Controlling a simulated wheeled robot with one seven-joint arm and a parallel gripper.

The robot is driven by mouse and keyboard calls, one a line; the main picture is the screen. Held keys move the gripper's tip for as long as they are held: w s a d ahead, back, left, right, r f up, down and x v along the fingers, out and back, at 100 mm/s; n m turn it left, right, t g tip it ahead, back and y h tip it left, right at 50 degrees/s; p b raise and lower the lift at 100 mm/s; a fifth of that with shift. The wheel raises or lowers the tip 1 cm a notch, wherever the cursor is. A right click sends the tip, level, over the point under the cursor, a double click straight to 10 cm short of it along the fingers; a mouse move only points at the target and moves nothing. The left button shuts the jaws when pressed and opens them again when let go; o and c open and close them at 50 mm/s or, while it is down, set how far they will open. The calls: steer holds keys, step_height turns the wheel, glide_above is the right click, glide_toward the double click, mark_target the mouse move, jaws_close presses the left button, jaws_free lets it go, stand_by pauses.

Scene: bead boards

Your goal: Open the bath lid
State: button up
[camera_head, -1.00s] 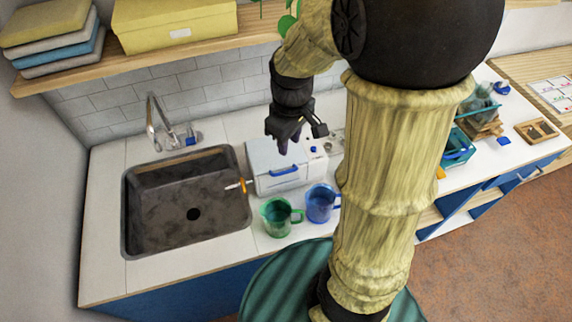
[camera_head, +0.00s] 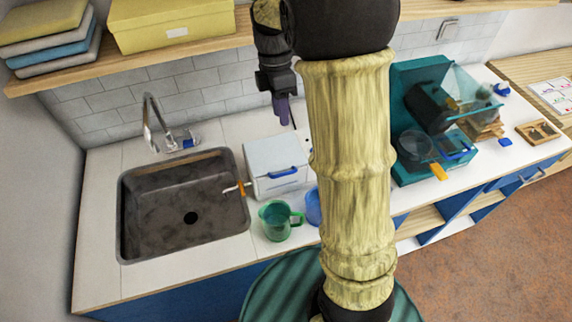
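The bath is a white box (camera_head: 262,157) on the counter, just right of the sink. Its lid looks closed, with a blue handle (camera_head: 283,173) on the side facing me. An orange-handled spout (camera_head: 240,187) sticks out at its left over the sink edge. My gripper (camera_head: 283,118) points down above and behind the box, apart from the handle. Its fingers are dark and overlap in this view, so their opening is unclear; nothing is visibly held. My arm hides the area just right of the bath.
A green jug (camera_head: 275,222) and a partly hidden blue jug (camera_head: 313,207) stand in front of the bath. The dark sink (camera_head: 185,205) and tap (camera_head: 152,120) are left. A teal machine (camera_head: 400,120) stands right of my arm. A shelf (camera_head: 130,55) runs above.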

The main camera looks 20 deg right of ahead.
mark_target(287, 172)
steer(key=p+x, duration=0.2)
steer(key=x, duration=1.5)
steer(key=shift+s+f, duration=0.15)
jaws_close()
